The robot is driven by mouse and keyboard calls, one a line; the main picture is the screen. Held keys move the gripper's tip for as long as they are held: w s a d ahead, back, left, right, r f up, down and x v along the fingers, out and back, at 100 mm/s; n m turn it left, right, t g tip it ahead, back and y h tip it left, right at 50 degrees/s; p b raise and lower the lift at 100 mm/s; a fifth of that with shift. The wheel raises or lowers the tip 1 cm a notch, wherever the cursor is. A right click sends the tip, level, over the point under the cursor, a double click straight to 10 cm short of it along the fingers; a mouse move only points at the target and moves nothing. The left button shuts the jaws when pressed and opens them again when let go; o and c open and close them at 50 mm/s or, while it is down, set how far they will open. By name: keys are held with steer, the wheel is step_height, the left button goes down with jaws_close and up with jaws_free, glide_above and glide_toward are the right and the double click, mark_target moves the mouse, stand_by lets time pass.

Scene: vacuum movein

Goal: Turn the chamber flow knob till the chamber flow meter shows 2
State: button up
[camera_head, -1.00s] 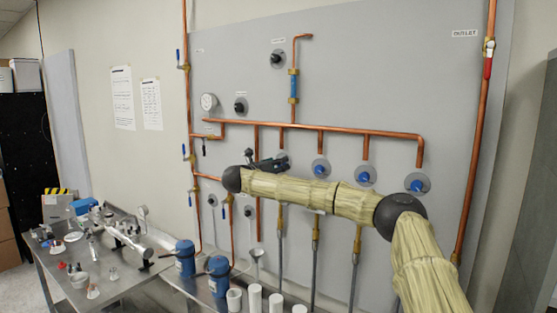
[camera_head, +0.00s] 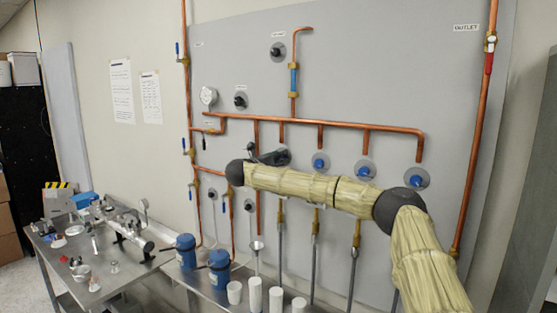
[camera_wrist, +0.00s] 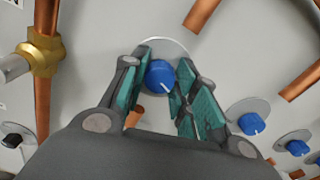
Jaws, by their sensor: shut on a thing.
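My gripper (camera_wrist: 160,90) has its teal-lined fingers closed around a blue knob (camera_wrist: 160,75) on the grey panel in the wrist view. The knob's white mark is toward its lower right. In the head view my gripper (camera_head: 274,157) is at the left end of the row of blue knobs and hides the held knob. A vertical tube meter with a blue body (camera_head: 293,79) is on the upper panel. I cannot read its value, or tell from the small labels which meter or knob is the chamber flow one.
More blue knobs (camera_head: 320,161) continue to the right under a horizontal copper pipe (camera_head: 340,125). A round gauge (camera_head: 208,96) and a black knob (camera_head: 240,101) are upper left.

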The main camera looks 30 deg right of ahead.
steer(key=shift+f+b, duration=0.1)
steer(key=shift+b, duration=0.4)
steer(key=n+b, duration=0.3)
steer(key=b, duration=0.2)
steer(key=shift+f, duration=0.1)
steer(key=n+b, duration=0.5)
steer(key=shift+n, duration=0.3)
steer(key=n+b, duration=0.2)
steer(key=n, duration=0.3)
steer(key=shift+r, duration=0.2)
steer(key=shift+n, duration=2)
steer(key=shift+f, duration=0.15)
steer(key=o, duration=1)
steer(key=shift+w+a, duration=0.15)
